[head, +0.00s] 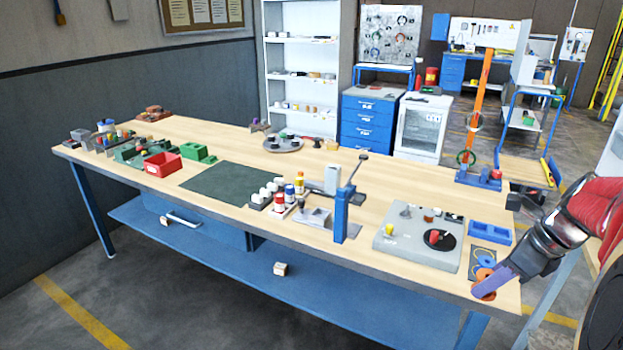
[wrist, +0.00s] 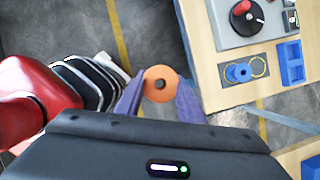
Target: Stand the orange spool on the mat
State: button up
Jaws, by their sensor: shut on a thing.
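The orange spool (wrist: 161,84) is between the two purple fingers of my gripper (wrist: 158,98) in the wrist view. The fingers are shut on it, and its round end with a dark centre hole faces the camera. In the head view, the spool (head: 485,273) is partly hidden by a purple finger, near the table's right front corner. My gripper (head: 490,285) reaches in there from the right. The dark mat (head: 481,251) lies on the table near that corner. A blue spool (wrist: 238,72) stands on it, beside an empty ring outline (wrist: 258,66).
A blue two-pocket block (head: 490,232) sits just behind the mat. A grey machine plate (head: 418,240) with a black dial lies to its left. A blue base with an orange post (head: 477,150) stands farther back. In the wrist view, floor shows behind the spool, off the table edge.

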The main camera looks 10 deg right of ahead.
jog(key=n, duration=0.2)
jog(key=w+a+n+g+y, duration=0.1)
jog(key=n, duration=0.1)
jog(key=w+n+g, duration=0.1)
jog(key=n, duration=0.1)
jog(key=shift+a+f+n+y, duration=0.15)
jog(key=shift+a+n+y, duration=0.15)
jog(key=shift+n, duration=0.1)
jog(key=w+a+f+n+g+h, duration=0.1)
jog(key=w+a+f+n+g, duration=0.1)
jog(key=w+a+f+n, duration=0.2)
jog(key=w+a+f+n+g+h, duration=0.1)
jog(key=w+a+f+n, duration=0.4)
jog(key=a+n, duration=0.6)
jog(key=w+a+f+n+g+h, duration=0.2)
jog(key=w+a+f+n, duration=0.3)
jog(key=a, duration=0.4)
jog(key=f+n+g, duration=0.1)
jog(key=n, duration=0.1)
jog(key=shift+a+n, duration=0.25)
jog(key=shift+n, duration=0.05)
jog(key=shift+s, duration=0.1)
